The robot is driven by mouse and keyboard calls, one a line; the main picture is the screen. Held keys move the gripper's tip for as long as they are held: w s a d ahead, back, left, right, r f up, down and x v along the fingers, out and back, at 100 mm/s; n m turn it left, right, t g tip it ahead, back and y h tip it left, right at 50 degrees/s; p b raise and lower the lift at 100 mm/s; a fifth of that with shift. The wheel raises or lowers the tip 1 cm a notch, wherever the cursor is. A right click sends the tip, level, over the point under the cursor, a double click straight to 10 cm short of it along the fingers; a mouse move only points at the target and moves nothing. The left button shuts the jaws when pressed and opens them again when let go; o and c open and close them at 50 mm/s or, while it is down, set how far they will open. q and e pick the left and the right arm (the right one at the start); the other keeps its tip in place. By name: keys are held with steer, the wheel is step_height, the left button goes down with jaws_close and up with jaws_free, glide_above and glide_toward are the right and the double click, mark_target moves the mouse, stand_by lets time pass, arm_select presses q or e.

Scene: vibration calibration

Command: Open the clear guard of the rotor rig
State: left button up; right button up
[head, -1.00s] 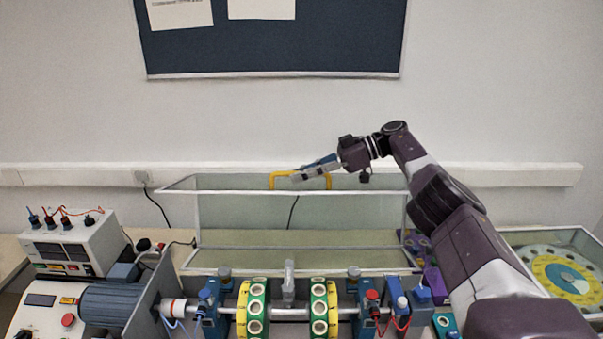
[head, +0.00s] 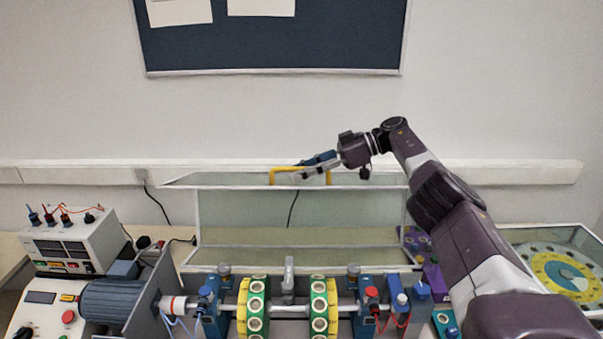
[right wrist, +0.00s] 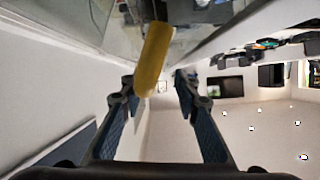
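The clear guard (head: 298,187) of the rotor rig stands raised behind the rotor shaft, a white-edged transparent box. Its yellow handle (head: 284,170) is at the top edge. My right gripper (head: 303,173) is at the handle, reaching in from the right. In the right wrist view the yellow handle (right wrist: 154,60) shows between and beyond the tips of my right gripper (right wrist: 155,85). The fingers are spread, with visible gaps on both sides of the handle. The rotor shaft with two green-and-yellow discs (head: 258,307) lies uncovered in front of the guard. My left gripper is out of view.
A motor (head: 115,300) and a control box with knobs (head: 70,243) stand at the left. A round yellow-and-blue dial in a clear case (head: 568,275) is at the right. The wall with a trunking strip (head: 80,172) is close behind the guard.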

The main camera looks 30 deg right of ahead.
step_height(320, 180, up, 10)
steer(key=shift+f, duration=0.25)
stand_by(0.3)
steer(key=shift+f, duration=0.1)
stand_by(0.3)
